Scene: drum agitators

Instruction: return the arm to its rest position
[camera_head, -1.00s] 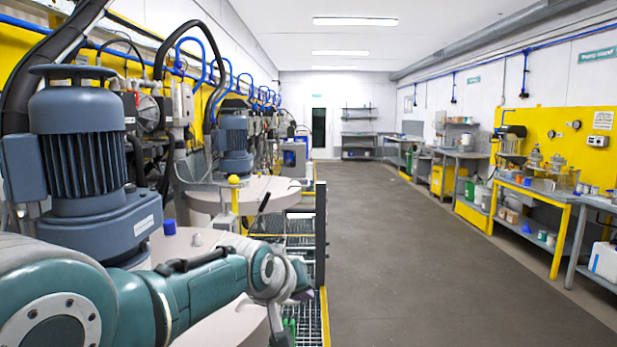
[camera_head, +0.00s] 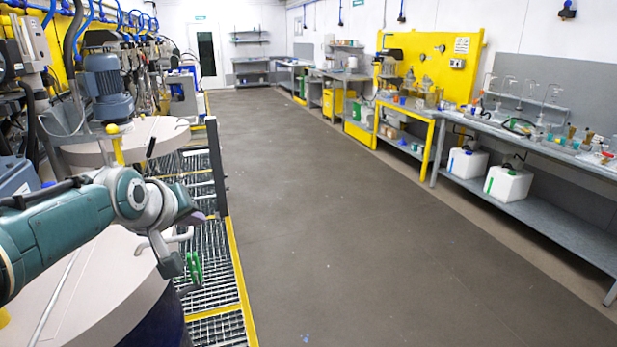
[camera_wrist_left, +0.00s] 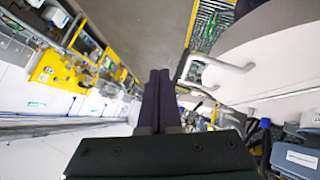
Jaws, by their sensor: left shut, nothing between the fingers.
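My left arm (camera_head: 60,225) comes in from the left, its teal and grey links stretched over a pale round drum lid (camera_head: 85,290). My left gripper (camera_head: 192,217) is at its far end, partly hidden by the wrist, near the walkway's edge. In the left wrist view the gripper (camera_wrist_left: 160,76) has its two dark fingers together with nothing between them. A pale handle (camera_wrist_left: 218,68) and the lid (camera_wrist_left: 275,32) lie to the right of the fingers there. My right gripper is not in view.
A metal grating walkway (camera_head: 212,262) with a yellow edge runs beside the drums. A dark post (camera_head: 217,165) stands on it. Blue-grey motors (camera_head: 106,85) stand at the left. The grey floor (camera_head: 330,230) is open. Benches (camera_head: 540,150) line the right wall.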

